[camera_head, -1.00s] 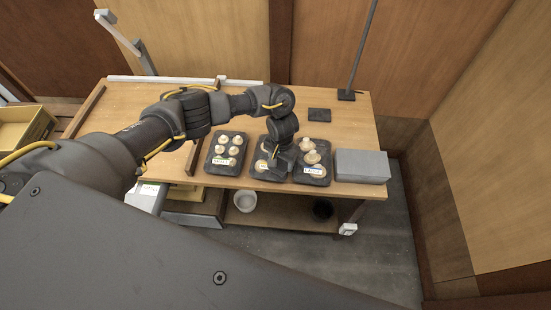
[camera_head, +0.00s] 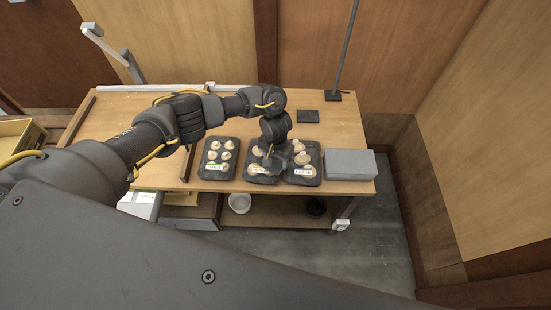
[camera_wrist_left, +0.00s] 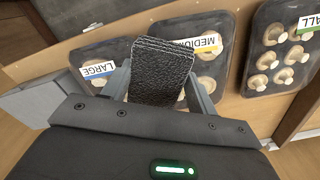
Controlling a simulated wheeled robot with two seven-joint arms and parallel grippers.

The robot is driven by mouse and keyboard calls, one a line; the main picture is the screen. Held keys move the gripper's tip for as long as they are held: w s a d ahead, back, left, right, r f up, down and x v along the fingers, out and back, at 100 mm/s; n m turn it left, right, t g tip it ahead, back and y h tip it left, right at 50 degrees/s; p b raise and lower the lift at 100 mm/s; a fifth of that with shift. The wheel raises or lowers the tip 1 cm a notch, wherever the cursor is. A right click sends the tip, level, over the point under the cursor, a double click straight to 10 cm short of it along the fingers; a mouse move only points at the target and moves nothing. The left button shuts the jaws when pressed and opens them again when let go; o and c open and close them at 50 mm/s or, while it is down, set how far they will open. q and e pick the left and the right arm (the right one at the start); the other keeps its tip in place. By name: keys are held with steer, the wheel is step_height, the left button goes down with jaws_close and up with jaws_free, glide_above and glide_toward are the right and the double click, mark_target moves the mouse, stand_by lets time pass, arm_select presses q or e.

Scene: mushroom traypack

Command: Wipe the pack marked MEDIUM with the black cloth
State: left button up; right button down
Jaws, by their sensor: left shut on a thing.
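The pack marked MEDIUM (camera_head: 262,180) is a dark tray of pale mushrooms with a yellow-edged label, between the SMALL and LARGE packs. It also shows in the left wrist view (camera_wrist_left: 200,22), behind the cloth. My left gripper (camera_head: 272,163) is over the right part of this pack. In the left wrist view, its fingers (camera_wrist_left: 160,92) are shut on the black cloth (camera_wrist_left: 162,65), a thick textured dark piece. The cloth hides part of the pack. I cannot tell whether the cloth touches it. My right gripper is not in view.
The LARGE pack (camera_head: 303,183) lies right of the MEDIUM pack and the SMALL pack (camera_head: 206,173) lies left. A grey box (camera_head: 350,164) stands at the table's right end. A dark square (camera_head: 308,116) and a post (camera_head: 334,95) are behind. The table's back left is clear.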

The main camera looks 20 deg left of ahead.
arm_select(q)
step_height(320, 180, up, 3)
steer(key=shift+f+p, duration=0.15)
steer(key=shift+p, duration=0.55)
steer(key=shift+r, duration=1.45)
steer(key=shift+w, duration=0.1)
